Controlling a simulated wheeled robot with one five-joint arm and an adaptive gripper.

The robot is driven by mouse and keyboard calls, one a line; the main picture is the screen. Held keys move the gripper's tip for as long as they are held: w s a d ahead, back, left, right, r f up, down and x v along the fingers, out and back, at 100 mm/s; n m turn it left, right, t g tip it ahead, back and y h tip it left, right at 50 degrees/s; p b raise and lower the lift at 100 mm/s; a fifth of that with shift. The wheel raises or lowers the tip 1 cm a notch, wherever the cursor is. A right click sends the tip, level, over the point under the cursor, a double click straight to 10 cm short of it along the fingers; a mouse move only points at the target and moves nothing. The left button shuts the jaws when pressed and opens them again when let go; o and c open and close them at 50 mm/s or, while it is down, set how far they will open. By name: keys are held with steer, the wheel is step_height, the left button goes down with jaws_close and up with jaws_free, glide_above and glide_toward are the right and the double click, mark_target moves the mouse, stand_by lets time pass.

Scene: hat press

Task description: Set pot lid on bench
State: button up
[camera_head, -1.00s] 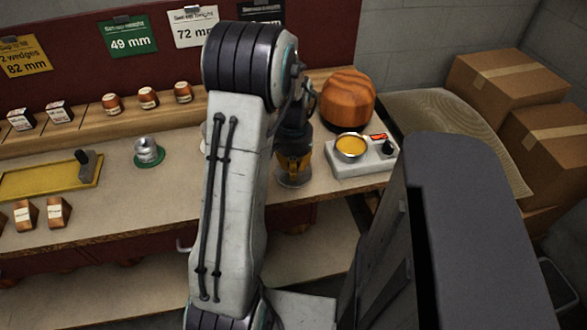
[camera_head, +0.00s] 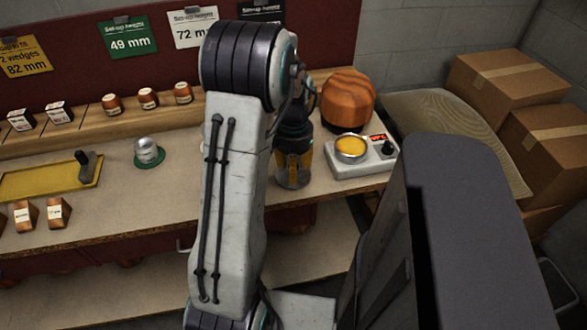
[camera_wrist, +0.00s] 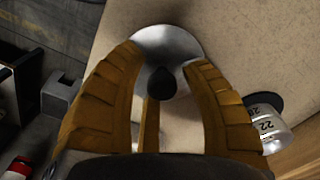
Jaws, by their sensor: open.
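The pot lid (camera_wrist: 178,40) is a shiny silver disc with a dark knob (camera_wrist: 161,80), lying on the pale bench in the wrist view. My gripper (camera_wrist: 165,60) is open, with its orange fingers on either side of the knob. I cannot tell whether they touch it. In the head view my gripper (camera_head: 293,165) points down at the bench, left of the white heater, and hides most of the lid. A round metal pot (camera_head: 351,149) with yellow contents sits uncovered on the heater (camera_head: 364,166).
A wooden hat block (camera_head: 346,98) stands behind the heater. A silver dial piece (camera_head: 147,150) on a green disc and a yellow tray (camera_head: 45,183) are to the left. Small blocks line the back ledge. Cardboard boxes (camera_head: 510,78) and a sack (camera_head: 450,130) are at right.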

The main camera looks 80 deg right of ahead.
step_height(320, 180, up, 11)
steer(key=p, duration=0.1)
stand_by(0.4)
steer(key=shift+r, duration=0.1)
steer(key=w+a+r+n+h, duration=0.1)
steer(key=w+a+r+n, duration=0.1)
steer(key=w+a+n, duration=0.55)
steer(key=w+a+r+n, duration=0.25)
steer(key=w+a, duration=0.65)
steer(key=w, duration=0.6)
steer(key=s+a+f+n+t, duration=0.1)
steer(key=a+n+t, duration=0.2)
steer(key=a+n, duration=0.9)
steer(key=shift+s+a+f+n+y, duration=0.2)
steer(key=shift+a+n+y, duration=0.15)
steer(key=shift+a, duration=5.05)
steer(key=shift+w, duration=0.1)
